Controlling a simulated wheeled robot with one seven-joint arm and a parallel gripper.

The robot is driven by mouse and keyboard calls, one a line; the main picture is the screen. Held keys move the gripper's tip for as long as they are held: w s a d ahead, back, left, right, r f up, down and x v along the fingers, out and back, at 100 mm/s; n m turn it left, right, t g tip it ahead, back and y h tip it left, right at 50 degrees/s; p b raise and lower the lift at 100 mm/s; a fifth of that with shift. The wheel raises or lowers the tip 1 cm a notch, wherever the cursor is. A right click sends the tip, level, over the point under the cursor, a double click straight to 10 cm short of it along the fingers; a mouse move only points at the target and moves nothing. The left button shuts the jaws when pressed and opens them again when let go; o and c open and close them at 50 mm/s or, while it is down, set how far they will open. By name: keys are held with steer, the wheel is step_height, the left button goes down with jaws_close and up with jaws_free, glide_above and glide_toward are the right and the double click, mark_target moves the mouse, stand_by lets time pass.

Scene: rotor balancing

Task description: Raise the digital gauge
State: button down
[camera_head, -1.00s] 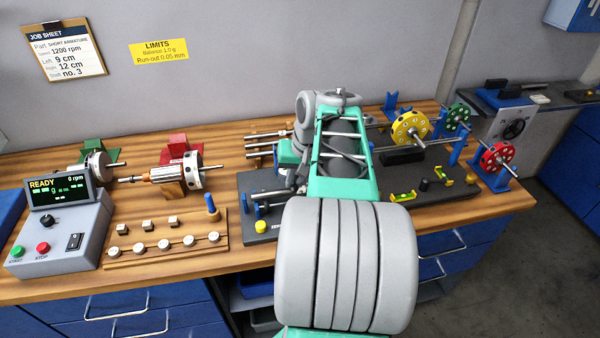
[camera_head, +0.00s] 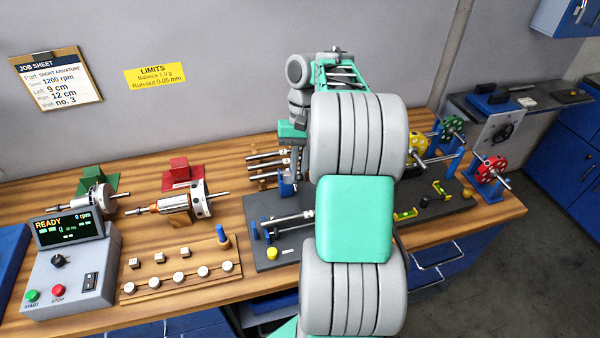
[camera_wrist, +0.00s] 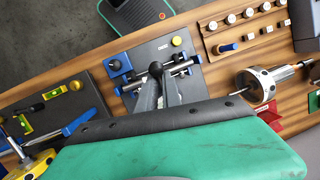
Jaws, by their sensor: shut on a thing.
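My gripper (camera_wrist: 157,84) is in the wrist view with its grey fingers close together on a dark, round-topped piece (camera_wrist: 155,68), above the dark grey base plate (camera_wrist: 141,54). This piece looks like part of the digital gauge, but no gauge display shows. The plate carries a blue block (camera_wrist: 117,66), steel rods and a yellow knob (camera_wrist: 177,41). In the head view the plate (camera_head: 290,256) stands on the bench left of my arm. A small blue part (camera_head: 286,188) shows near its back edge. My arm hides most of the gripper there.
The balancing console (camera_head: 75,268) and a wooden tray of weights (camera_head: 180,280) stand left. Two armatures (camera_head: 172,204) lie behind them. Right are a yellow wheel (camera_head: 418,150), a green wheel (camera_head: 452,128) and a red wheel (camera_head: 491,170) on stands. Loose shafts (camera_head: 265,158) lie behind the plate.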

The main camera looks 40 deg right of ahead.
steer(key=shift+w+r, duration=0.15)
stand_by(0.4)
steer(key=c, duration=1.5)
jaws_free()
